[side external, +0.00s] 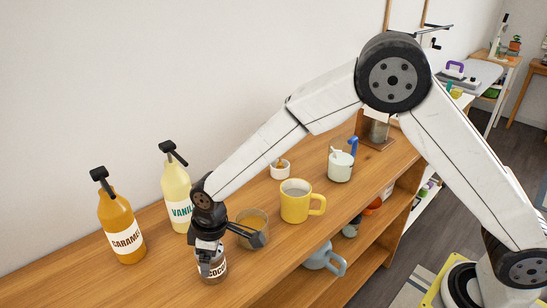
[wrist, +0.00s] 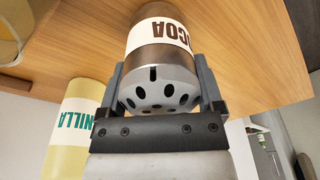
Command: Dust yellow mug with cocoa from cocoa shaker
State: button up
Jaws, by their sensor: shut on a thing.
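The cocoa shaker (side external: 212,268) stands upright near the front edge of the shelf top, with a white label and brown contents. In the wrist view its perforated metal lid and label (wrist: 159,60) show between the fingers. My gripper (side external: 212,257) is shut around the shaker, and it also shows in the wrist view (wrist: 160,95). I cannot tell whether the shaker's base touches the wood. The yellow mug (side external: 296,203) stands upright to the right of the gripper, its handle pointing right, with a pale liquid inside.
A brown glass cup (side external: 252,232) stands between gripper and mug. Caramel (side external: 121,228) and vanilla (side external: 176,180) bottles stand on the left. A small white pot (side external: 280,170) and a white pitcher (side external: 340,166) stand behind the mug. The wooden shelf top (side external: 300,247) has its open edge in front.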

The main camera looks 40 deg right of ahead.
jog(key=shift+f, duration=0.15)
jog(key=o, duration=1.1)
jog(key=shift+s+d+r, duration=0.1)
jog(key=shift+d+r, duration=0.05)
jog(key=shift+r, duration=1.15)
jog(key=shift+s+d+r, duration=0.1)
jog(key=shift+s+r, duration=0.05)
jog(key=shift+r, duration=1.1)
jog(key=shift+s+d+r, duration=0.1)
jog(key=shift+d+r, duration=0.05)
jog(key=shift+r, duration=1.15)
